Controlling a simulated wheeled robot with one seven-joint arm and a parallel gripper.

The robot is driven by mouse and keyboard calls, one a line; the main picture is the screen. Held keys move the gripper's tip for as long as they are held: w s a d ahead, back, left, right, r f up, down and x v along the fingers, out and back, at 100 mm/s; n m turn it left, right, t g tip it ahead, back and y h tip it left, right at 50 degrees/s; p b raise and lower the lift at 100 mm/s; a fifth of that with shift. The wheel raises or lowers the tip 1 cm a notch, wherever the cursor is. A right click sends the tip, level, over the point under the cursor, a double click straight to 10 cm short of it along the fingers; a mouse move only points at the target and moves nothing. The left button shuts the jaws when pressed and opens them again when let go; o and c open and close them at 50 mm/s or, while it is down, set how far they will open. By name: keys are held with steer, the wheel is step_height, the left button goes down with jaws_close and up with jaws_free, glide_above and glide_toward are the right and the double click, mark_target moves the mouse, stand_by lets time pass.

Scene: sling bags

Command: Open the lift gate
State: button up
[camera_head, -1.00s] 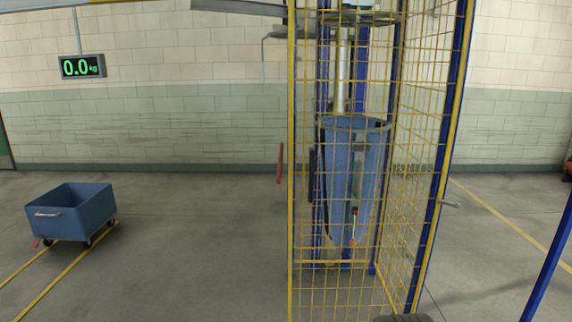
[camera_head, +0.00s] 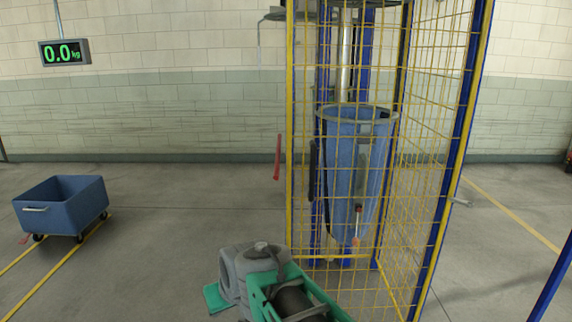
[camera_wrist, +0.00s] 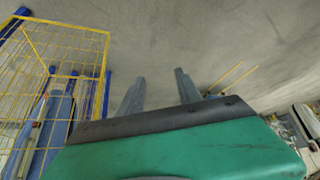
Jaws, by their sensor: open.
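The lift gate (camera_head: 345,190) is a yellow wire-mesh panel in a tall cage frame with blue posts. It looks closed across the front. A red upright bar (camera_head: 278,157) shows just left of its left yellow edge. My arm's grey and green end enters low in the head view, left of and in front of the gate's lower part; its fingertips cannot be made out there. In the wrist view my gripper (camera_wrist: 160,76) has two grey fingers apart with only floor between them. The mesh (camera_wrist: 62,60) also shows on the left there, apart from the fingers.
A tapered blue container (camera_head: 355,170) hangs inside the cage. A blue wheeled cart (camera_head: 62,207) stands at left by yellow floor lines. A scale display (camera_head: 64,52) reads 0.0 kg. A metal handle (camera_head: 460,201) juts out at the cage's right. The floor between cart and cage is free.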

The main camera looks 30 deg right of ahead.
mark_target(314, 164)
steer(key=w+d+r+m+t+h+b, duration=0.1)
steer(key=w+d+r+t, duration=0.2)
steer(key=w+d, duration=0.55)
steer(key=w+d+r+m+t+h+b, duration=0.15)
steer(key=w+d+r, duration=0.25)
steer(key=w+d, duration=0.4)
steer(key=d+r+m+t+h, duration=0.1)
steer(key=d+r+t+h, duration=0.2)
steer(key=d, duration=0.9)
steer(key=d+r+t+h, duration=0.1)
steer(key=d+r+t, duration=0.3)
steer(key=d, duration=0.8)
steer(key=shift+g, duration=0.55)
steer(key=w, duration=0.2)
steer(key=w+d+r+p, duration=0.1)
steer(key=w, duration=0.1)
steer(key=w+d, duration=0.1)
steer(key=w, duration=0.1)
steer(key=shift+w+d+r+p, duration=0.1)
steer(key=shift+w+r+p, duration=0.2)
steer(key=shift+r+p, duration=0.1)
steer(key=shift+w+d, duration=0.25)
steer(key=shift+w, duration=0.3)
steer(key=shift+c, duration=0.2)
jaws_close()
